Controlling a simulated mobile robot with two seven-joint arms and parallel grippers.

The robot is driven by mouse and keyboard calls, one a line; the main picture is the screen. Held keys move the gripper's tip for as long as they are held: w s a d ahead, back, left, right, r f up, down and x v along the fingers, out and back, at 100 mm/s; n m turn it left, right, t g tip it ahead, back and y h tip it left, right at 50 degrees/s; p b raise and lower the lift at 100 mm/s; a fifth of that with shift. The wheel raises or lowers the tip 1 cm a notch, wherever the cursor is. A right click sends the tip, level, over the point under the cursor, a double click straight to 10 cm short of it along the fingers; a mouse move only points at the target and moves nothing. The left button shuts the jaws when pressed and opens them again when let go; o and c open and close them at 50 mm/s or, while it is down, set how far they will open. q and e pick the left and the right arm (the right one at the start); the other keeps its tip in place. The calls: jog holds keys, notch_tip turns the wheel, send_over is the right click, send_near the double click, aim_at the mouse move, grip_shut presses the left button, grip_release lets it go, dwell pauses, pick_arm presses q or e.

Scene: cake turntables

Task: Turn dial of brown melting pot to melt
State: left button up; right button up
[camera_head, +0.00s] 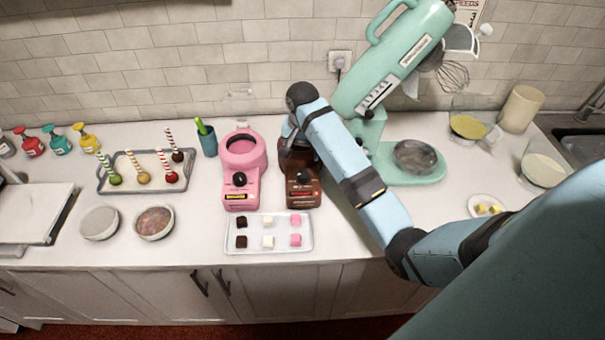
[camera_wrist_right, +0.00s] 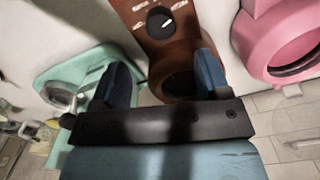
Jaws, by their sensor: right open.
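The brown melting pot (camera_head: 303,190) stands on the counter, right of the pink melting pot (camera_head: 242,165). Its black dial (camera_head: 302,177) is on the front. In the right wrist view, the brown pot (camera_wrist_right: 170,45) shows its dial (camera_wrist_right: 160,22) with a white pointer mark. My right arm reaches over the brown pot and hides part of its bowl in the head view. In the right wrist view, my right gripper (camera_wrist_right: 165,85) is open, its two fingers spread on either side of the pot's bowl end, with the dial beyond the fingertips. My left gripper is not in view.
The pink pot also shows in the right wrist view (camera_wrist_right: 262,35), close to one finger. A white tray (camera_head: 268,248) of candy cubes lies in front of the pots. The mint stand mixer (camera_head: 405,50) stands to the right. A cake pop tray (camera_head: 120,190) is left.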

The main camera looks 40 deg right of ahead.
aim_at(303, 174)
notch_tip(303, 174, down, 9)
jog(key=shift+f+p, duration=0.1)
jog(key=shift+p, duration=0.55)
jog(key=c, duration=0.9)
